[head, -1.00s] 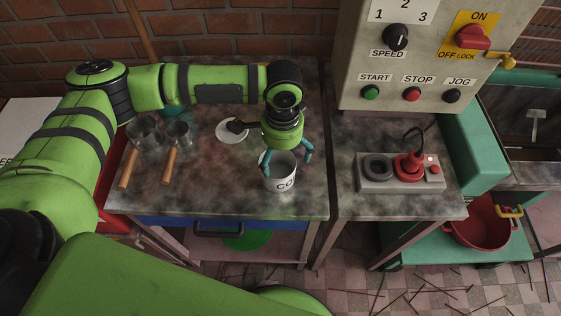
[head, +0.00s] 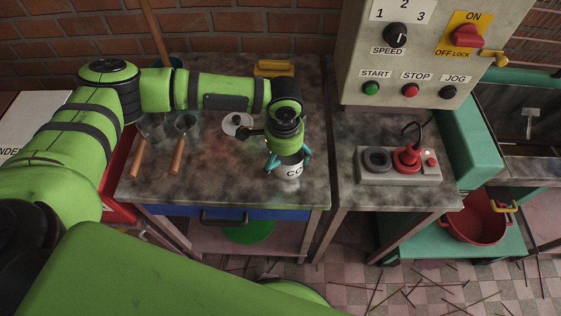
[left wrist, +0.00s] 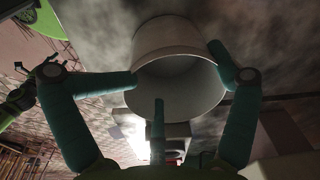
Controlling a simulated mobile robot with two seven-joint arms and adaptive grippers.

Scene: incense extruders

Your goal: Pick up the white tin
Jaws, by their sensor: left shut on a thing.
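The white tin (head: 289,173), with dark lettering on its side, is at the front right part of the left worktable (head: 240,190). My left gripper (head: 287,158) comes down over it from above, its teal fingers shut on the tin. In the left wrist view the tin (left wrist: 166,38) shows its open mouth between the fingers of the gripper (left wrist: 177,70). The gripper hides much of the tin in the head view. I cannot tell whether the tin's base touches the table.
Two wooden-handled pans (head: 179,152) lie at the table's left. A white dish (head: 237,123) and a yellow object (head: 273,68) are behind the gripper.

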